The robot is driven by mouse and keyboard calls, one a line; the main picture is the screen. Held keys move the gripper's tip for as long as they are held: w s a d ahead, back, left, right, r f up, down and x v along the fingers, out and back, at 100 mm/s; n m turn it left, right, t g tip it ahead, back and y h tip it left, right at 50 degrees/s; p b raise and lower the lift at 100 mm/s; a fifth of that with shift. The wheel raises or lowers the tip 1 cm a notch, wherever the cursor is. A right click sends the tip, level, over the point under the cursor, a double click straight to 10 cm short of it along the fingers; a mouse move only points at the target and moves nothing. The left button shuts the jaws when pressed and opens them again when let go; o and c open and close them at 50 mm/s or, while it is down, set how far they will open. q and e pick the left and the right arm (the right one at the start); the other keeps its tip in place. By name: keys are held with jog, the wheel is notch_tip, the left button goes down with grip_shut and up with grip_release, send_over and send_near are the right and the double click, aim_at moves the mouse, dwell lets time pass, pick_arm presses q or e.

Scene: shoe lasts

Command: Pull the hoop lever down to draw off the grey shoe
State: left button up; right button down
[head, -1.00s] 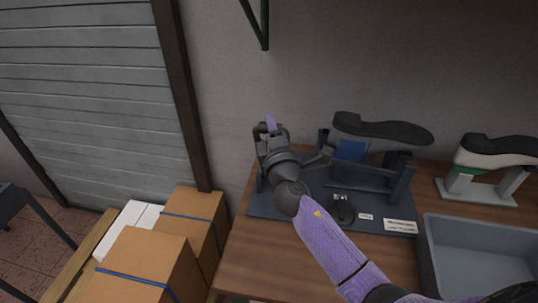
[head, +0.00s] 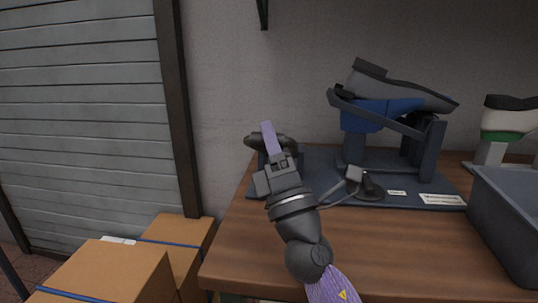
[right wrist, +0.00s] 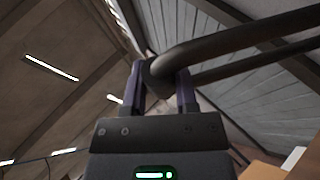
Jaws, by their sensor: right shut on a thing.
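The grey shoe (head: 405,92) sits sole up, tilted, its heel end at the left raised. Much of the blue last (head: 372,114) shows beneath it; whether they still touch at the toe I cannot tell. The dark hoop frame (head: 388,116) slopes from the upper left, under the heel, down to the right-hand post. My right gripper (head: 269,140) is at the left end of the stand and is shut on the hoop lever's dark bar, which shows in the right wrist view (right wrist: 235,38). My left gripper is not in view.
The stand's dark base plate (head: 310,165) lies on the wooden bench (head: 390,240) and carries a small dark device with a cable (head: 368,187). A grey bin (head: 505,225) is at the right, a white and green shoe (head: 508,118) behind it. Cardboard boxes (head: 120,270) stand at lower left.

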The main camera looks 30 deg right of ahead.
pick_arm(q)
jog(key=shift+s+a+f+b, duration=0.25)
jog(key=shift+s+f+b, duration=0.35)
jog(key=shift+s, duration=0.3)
pick_arm(e)
jog(key=shift+s+a+f, duration=0.15)
jog(key=shift+a+f, duration=0.1)
jog(key=shift+f, duration=0.35)
jog(key=shift+s+a+f, duration=0.1)
jog(key=shift+a+f, duration=0.1)
jog(key=shift+f, duration=0.4)
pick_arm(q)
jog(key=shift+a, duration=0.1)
pick_arm(e)
jog(key=c, duration=0.7)
grip_release()
jog(key=shift+c, duration=0.2)
jog(key=shift+o, duration=1.1)
jog(key=shift+a, duration=0.15)
jog(key=shift+o, duration=0.6)
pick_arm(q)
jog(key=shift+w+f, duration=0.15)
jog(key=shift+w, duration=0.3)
pick_arm(e)
jog(key=shift+s, duration=0.1)
